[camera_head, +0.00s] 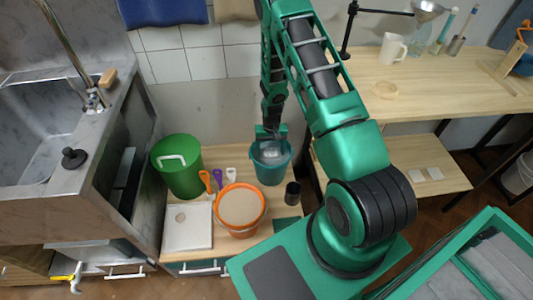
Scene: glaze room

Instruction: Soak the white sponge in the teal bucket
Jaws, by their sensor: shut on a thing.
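The teal bucket (271,173) stands on the low wooden bench, right of the orange bucket. My gripper (270,144) points down over the mouth of the teal bucket. It is shut on a pale, whitish thing that looks like the white sponge (272,154), which shows within the bucket's rim. The fingertips are small and partly hidden. I cannot tell how deep the sponge sits or whether it touches liquid.
An orange bucket (240,207) of beige liquid, a green bucket (177,167), a white tray (188,228) and a dark cup (292,193) stand close by on the bench. Several coloured tools lie between the buckets. A stone sink (50,130) is left; a wooden table (450,95) is right.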

